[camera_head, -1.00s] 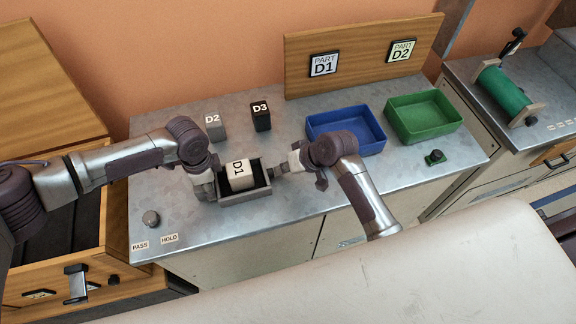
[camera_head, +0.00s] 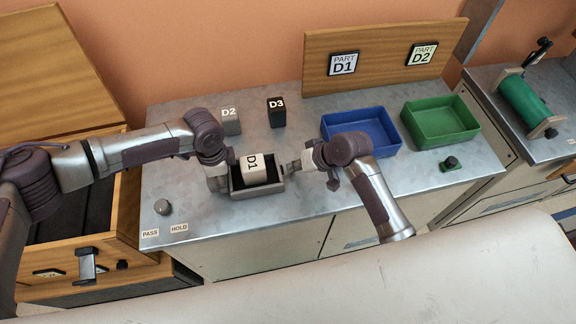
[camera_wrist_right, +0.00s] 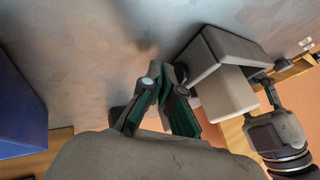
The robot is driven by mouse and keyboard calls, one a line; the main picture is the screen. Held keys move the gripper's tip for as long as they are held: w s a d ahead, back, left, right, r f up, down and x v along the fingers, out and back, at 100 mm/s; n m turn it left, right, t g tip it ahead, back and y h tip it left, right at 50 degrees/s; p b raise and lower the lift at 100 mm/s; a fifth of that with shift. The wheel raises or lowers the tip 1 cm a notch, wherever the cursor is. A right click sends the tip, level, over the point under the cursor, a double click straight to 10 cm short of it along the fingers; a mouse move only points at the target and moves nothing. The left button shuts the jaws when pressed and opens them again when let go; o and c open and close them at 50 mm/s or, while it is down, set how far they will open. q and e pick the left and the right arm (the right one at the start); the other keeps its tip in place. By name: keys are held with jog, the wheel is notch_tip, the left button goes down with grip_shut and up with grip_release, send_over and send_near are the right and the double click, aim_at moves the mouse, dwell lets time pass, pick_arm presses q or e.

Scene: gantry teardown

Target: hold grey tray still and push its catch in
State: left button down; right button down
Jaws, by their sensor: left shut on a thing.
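The grey tray (camera_head: 262,190) stands on the metal bench in the head view, with a pale block marked D1 (camera_head: 252,172) in it. In the right wrist view the tray (camera_wrist_right: 240,48) and block (camera_wrist_right: 222,97) show at upper right. My left gripper (camera_head: 226,178) is shut on the tray's left end; it also shows in the right wrist view (camera_wrist_right: 270,92). My right gripper (camera_head: 288,168) is at the tray's right end. In the wrist view its fingers (camera_wrist_right: 164,72) are together and empty, beside the tray wall. I cannot make out the catch or tell whether the fingertips touch it.
Blocks D2 (camera_head: 231,122) and D3 (camera_head: 277,112) stand behind the tray. A blue bin (camera_head: 362,150) and a green bin (camera_head: 440,140) are to the right. A grey knob (camera_head: 162,207) is at front left. The bench front between the PASS and HOLD labels and the right edge is mostly clear.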

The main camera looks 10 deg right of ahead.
jog(key=d, duration=0.2)
jog(key=shift+d, duration=0.3)
pick_arm(q)
jog(key=shift+a, duration=0.1)
pick_arm(e)
jog(key=v, duration=0.9)
jog(key=shift+s+r, duration=0.15)
jog(key=shift+r, duration=0.25)
pick_arm(q)
jog(key=c, duration=0.6)
grip_release()
